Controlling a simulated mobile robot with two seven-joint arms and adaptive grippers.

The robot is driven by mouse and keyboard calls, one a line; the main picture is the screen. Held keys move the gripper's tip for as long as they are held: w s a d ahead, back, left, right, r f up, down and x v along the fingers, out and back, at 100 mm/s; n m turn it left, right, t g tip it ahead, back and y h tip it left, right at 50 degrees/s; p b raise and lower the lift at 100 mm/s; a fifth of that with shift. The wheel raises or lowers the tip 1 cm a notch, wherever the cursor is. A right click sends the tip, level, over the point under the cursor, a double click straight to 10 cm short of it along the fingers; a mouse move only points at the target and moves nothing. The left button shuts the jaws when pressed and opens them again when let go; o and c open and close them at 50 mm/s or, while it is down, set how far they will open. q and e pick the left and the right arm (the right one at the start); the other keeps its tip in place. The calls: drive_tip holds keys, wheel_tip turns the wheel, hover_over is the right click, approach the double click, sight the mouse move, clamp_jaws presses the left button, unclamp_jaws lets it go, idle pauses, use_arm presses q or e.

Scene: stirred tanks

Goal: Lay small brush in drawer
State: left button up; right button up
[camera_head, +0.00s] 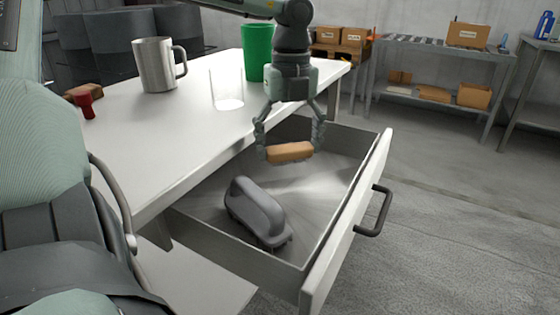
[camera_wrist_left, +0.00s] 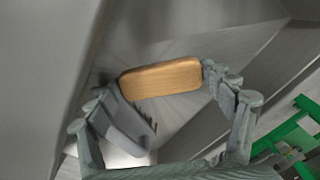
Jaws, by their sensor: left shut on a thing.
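The small brush (camera_head: 290,151) has a rounded wooden back. My left gripper (camera_head: 290,148) is shut on it and holds it over the far part of the open drawer (camera_head: 341,230). In the left wrist view the brush (camera_wrist_left: 161,78) lies across between the fingertips of my left gripper (camera_wrist_left: 160,85); its bristles are hidden. I cannot tell whether it touches the drawer floor. A larger grey brush-like object with a handle (camera_head: 257,208) lies in the near part of the drawer. It also shows in the left wrist view (camera_wrist_left: 128,122). My right gripper is not in view.
The white table (camera_head: 160,130) above the drawer carries a metal mug (camera_head: 155,65), a clear glass (camera_head: 227,90), a green cup (camera_head: 257,50), a red item (camera_head: 85,105) and a brown block (camera_head: 84,91). Shelves with boxes stand behind. The drawer has free floor around the grey object.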

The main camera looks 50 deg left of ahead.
sight(290, 163)
use_arm(q)
wheel_tip(290, 163, down, 5)
drive_tip(key=shift+f, duration=0.2)
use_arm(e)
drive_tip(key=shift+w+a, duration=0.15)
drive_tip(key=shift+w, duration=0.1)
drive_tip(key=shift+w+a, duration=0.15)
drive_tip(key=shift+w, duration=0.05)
use_arm(q)
drive_tip(key=shift+f, duration=0.1)
drive_tip(key=o, duration=1.1)
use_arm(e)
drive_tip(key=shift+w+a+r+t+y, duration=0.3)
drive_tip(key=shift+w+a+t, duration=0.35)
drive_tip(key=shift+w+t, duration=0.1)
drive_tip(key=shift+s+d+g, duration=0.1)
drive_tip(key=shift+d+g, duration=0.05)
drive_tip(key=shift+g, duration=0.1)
use_arm(q)
drive_tip(key=shift+w+r, duration=0.1)
drive_tip(key=shift+r, duration=0.65)
wheel_tip(290, 163, up, 11)
drive_tip(key=shift+f, duration=0.1)
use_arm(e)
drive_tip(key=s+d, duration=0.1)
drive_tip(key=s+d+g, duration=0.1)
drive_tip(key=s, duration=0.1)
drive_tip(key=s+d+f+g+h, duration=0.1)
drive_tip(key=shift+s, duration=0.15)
